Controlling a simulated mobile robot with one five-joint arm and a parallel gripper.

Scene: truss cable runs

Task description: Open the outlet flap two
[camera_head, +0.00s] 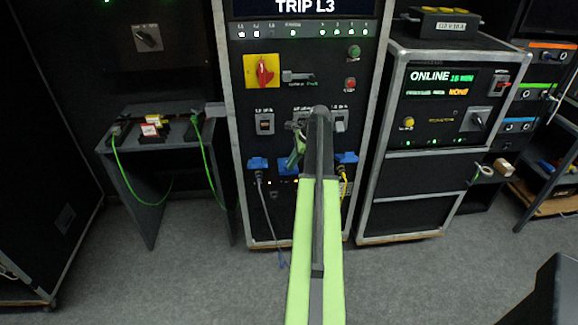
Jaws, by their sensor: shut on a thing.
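A black power distribution cabinet (310,27) stands ahead, with a row of blue outlets low on its front. The left blue outlet (258,163) has a grey plug and cable in it. The right blue outlet (347,157) has a yellow cable below it. The middle blue outlet, with outlet flap two (284,167), is partly covered by my gripper (293,163).
A small black table (150,137) with green cables stands at left. A second cabinet (440,105) reading ONLINE stands close at right, with a shelf rack (545,130) beyond. Cables hang below the outlets. Grey carpet (200,280) in front is free.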

